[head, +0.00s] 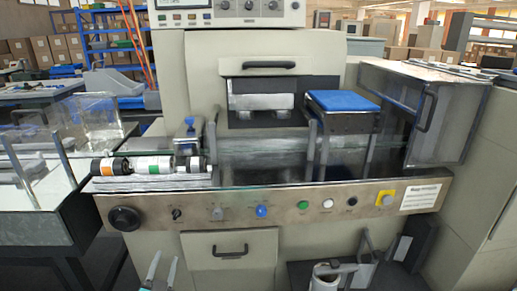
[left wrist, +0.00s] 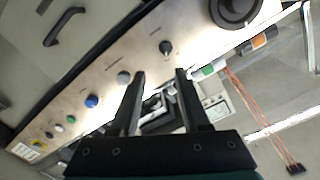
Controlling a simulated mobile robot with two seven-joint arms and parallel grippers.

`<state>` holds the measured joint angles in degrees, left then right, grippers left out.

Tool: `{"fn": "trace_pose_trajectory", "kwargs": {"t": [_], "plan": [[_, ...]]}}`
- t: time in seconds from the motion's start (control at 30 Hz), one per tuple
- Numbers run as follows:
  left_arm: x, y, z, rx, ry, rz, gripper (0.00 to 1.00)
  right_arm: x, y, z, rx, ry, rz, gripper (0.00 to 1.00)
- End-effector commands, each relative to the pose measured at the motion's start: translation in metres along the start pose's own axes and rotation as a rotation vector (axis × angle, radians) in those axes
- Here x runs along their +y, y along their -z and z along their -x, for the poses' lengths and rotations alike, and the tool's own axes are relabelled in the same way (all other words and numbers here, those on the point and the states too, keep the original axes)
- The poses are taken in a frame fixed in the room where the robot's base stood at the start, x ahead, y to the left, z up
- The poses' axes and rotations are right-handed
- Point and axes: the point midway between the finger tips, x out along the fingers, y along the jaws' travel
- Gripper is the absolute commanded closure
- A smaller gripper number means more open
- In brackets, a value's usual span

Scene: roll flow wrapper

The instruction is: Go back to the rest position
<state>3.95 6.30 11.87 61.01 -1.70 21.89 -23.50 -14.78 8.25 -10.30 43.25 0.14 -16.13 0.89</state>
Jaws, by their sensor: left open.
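My left gripper (head: 164,260) shows at the bottom edge of the head view, in front of the machine's lower left front. Its two fingers point upward and stand apart. In the left wrist view the gripper (left wrist: 160,75) is open, with nothing between its dark fingers. The machine's control panel (left wrist: 72,106) lies beyond the fingertips there. My right gripper cannot be made out in either view.
The wrapper's control panel (head: 285,205) with knobs and buttons runs across the front. A roll with white, orange and green bands (head: 152,165) lies on its left. A blue pad (head: 342,101) and a clear guard (head: 445,110) are on the right. A drawer (head: 229,256) sits below.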

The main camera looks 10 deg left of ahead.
Motion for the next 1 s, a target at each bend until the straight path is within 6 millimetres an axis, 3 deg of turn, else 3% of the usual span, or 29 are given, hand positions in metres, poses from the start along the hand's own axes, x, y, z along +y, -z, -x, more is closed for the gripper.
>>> {"fn": "trace_pose_trajectory", "kwargs": {"t": [0.17,0.27,0.4,0.6,0.7,0.8,0.9,1.0], "plan": [[0.057,-0.066,0.045,-0.199,-0.160,0.049,0.54,-0.001,0.001,0.003,0.008,0.001,-0.001,0.50],[0.095,-0.114,0.090,-0.363,-0.269,0.082,0.54,-0.001,-0.002,0.004,0.006,0.002,-0.001,0.50],[0.137,-0.176,0.170,-0.602,-0.400,0.112,0.54,-0.001,-0.009,0.005,-0.003,0.002,-0.002,0.50],[0.166,-0.243,0.296,-0.932,-0.531,0.119,0.54,0.001,-0.013,0.007,-0.002,0.000,-0.002,0.50],[0.170,-0.262,0.347,-1.057,-0.568,0.111,0.54,0.001,-0.015,0.007,-0.001,0.000,-0.002,0.50],[0.169,-0.273,0.382,-1.141,-0.588,0.102,0.54,0.001,-0.017,0.007,-0.005,0.000,-0.001,0.50],[0.168,-0.278,0.399,-1.184,-0.597,0.098,0.54,0.001,-0.020,0.007,-0.010,0.000,-0.001,0.50],[0.168,-0.280,0.404,-1.197,-0.599,0.096,0.54,0.001,-0.022,0.007,-0.014,0.000,-0.001,0.50]]}}
